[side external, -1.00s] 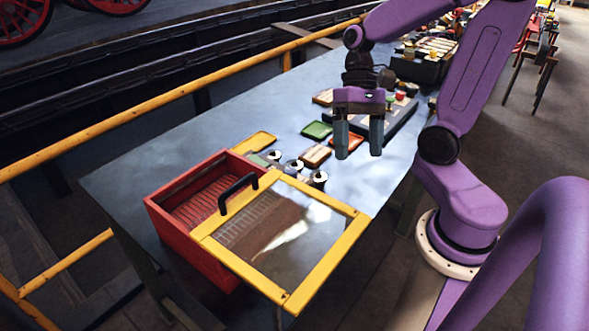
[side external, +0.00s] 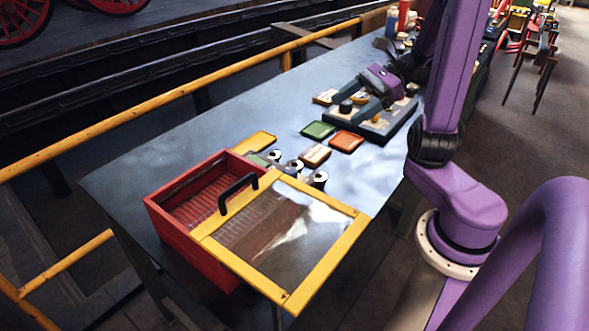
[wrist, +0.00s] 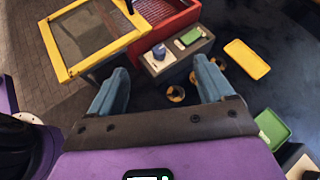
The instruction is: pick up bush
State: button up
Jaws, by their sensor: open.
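My gripper (side external: 370,93) is low over the grey parts tray (side external: 392,124) in the side view. In the wrist view my gripper (wrist: 162,70) has its two blue-grey fingers spread, with nothing held between them. Small round brass-coloured rings show ahead of the fingers, one ring (wrist: 176,93) between them and another ring (wrist: 220,63) near the right fingertip. I cannot tell for sure which piece is the bush. In the side view, several pale cylinders with dark tops, one cylinder (side external: 319,180) nearest the lid, stand beside the red box. The fingers partly hide the tray's contents.
The red box (side external: 178,231) has a yellow-framed clear lid (side external: 328,268) with a black handle. The table's left middle is bare.

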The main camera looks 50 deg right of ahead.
jog(key=d+m+t+h, duration=0.2)
jog(key=d+m+t, duration=0.2)
jog(key=d+m, duration=0.2)
send_near(294, 165)
jog(key=shift+w+a+f+t+h, duration=0.2)
jog(key=shift+w+a, duration=0.1)
jog(key=shift+a, duration=0.2)
jog(key=shift+w+a+f+t+h, duration=0.1)
jog(key=shift+w+a+f, duration=0.15)
jog(key=shift+a, duration=0.2)
jog(key=shift+d+x, duration=0.2)
jog(key=shift+x, duration=3.05)
jog(key=shift+w+f, duration=0.1)
jog(key=c, duration=1.3)
